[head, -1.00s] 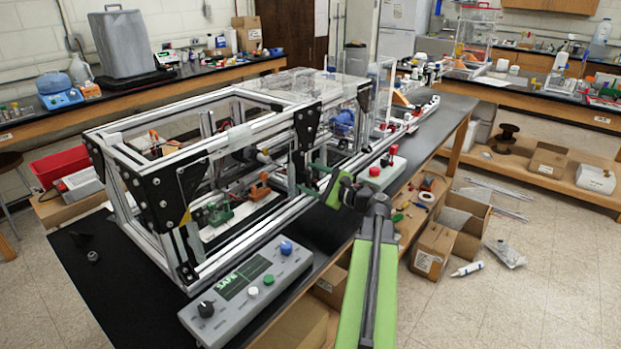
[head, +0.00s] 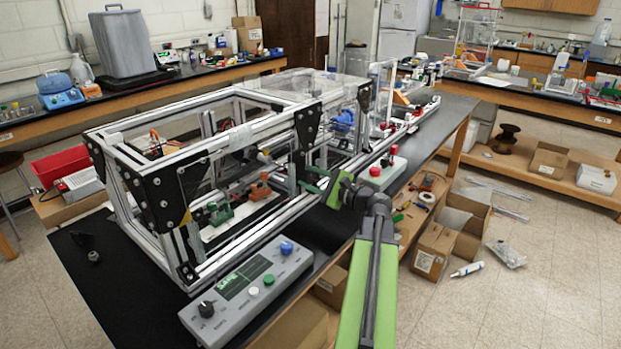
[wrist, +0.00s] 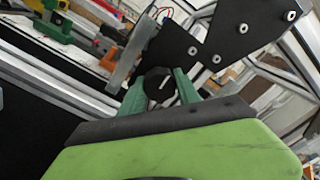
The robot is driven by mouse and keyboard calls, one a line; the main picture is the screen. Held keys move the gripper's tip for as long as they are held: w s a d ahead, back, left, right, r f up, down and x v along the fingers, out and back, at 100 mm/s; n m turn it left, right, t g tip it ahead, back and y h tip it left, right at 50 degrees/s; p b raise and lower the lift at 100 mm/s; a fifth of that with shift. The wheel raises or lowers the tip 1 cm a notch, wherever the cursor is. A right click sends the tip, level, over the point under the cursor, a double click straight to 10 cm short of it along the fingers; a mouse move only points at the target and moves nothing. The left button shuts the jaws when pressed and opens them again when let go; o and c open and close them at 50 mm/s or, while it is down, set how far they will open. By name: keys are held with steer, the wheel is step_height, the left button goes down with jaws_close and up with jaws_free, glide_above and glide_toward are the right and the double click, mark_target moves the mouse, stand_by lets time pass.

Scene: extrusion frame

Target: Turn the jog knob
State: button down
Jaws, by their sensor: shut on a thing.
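A black round knob with a white pointer mark (wrist: 158,86) sits between the two green fingers of my gripper (wrist: 160,77) in the wrist view. The fingers are shut on its sides. In the head view my gripper (head: 314,180) reaches left to the near side of the aluminium frame (head: 238,228); the knob cannot be made out there. A grey control box (head: 240,301) lies on the bench in front of the frame. It has a black knob (head: 206,309), a blue knob (head: 286,248) and a green display (head: 246,277); my gripper is apart from it.
A black bolted bracket (wrist: 215,38) stands just beyond the gripped knob, with frame bars close around. A small box with a red button (head: 376,172) lies on the bench right of my gripper. Open cardboard boxes (head: 436,250) stand below the bench edge.

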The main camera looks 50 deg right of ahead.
steer(key=n, duration=1)
steer(key=shift+n, duration=0.4)
stand_by(0.5)
steer(key=c, duration=0.9)
jaws_free()
steer(key=s, duration=0.5)
steer(key=s+d, duration=0.1)
steer(key=s, duration=1.1)
steer(key=shift+s+d, duration=0.2)
steer(key=shift+s, duration=0.05)
